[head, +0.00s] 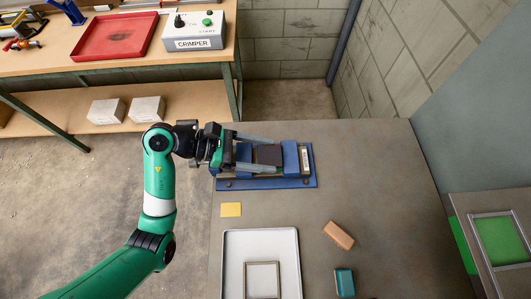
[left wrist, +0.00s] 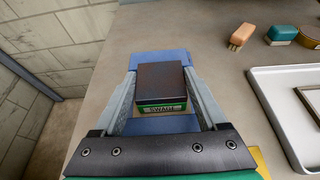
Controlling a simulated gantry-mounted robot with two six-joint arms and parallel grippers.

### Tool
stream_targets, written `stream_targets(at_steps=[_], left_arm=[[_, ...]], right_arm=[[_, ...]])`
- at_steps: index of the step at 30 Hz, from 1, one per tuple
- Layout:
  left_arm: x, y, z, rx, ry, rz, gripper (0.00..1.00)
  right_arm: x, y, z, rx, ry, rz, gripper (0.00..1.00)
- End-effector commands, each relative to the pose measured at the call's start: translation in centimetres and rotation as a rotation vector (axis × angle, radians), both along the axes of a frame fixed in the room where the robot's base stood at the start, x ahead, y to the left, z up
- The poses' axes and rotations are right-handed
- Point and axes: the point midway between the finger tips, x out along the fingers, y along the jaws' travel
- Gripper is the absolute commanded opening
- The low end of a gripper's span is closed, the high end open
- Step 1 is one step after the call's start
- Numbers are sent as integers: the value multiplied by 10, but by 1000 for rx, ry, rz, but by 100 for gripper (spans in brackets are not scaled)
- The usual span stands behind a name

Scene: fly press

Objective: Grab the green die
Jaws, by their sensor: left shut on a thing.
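The green die (left wrist: 162,86) is a dark-topped block with a green band on its near side and a label that appears to read "SWAGE". In the head view only its dark top (head: 267,154) shows clearly, over the blue fixture (head: 304,180) on the table. My left gripper (head: 275,156) reaches in from the left, with one finger on each side of the die. It is shut on the die. In the left wrist view the two fingers flank the block (left wrist: 160,75). Whether the die touches the fixture cannot be told. My right gripper is not in view.
A bench with a red tray (head: 115,37) and crimper box (head: 199,30) stands behind left.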

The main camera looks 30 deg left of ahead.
Motion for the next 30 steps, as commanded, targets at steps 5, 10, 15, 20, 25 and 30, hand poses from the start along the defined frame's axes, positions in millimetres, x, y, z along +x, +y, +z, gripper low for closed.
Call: stream_targets(at_steps=[5,10,15,20,25,30], left_arm=[[1,0,25,0,-7,0,0],[-12,13,57,0,-9,5,0],[-38,38,99,2,-9,6,0],[-70,68,113,0,-6,7,0],[-92,88,124,0,-5,4,0],[-101,96,128,0,-3,1,0]], right_arm=[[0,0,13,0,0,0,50],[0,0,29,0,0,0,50],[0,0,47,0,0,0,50],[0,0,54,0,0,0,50],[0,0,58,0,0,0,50],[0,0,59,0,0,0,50]])
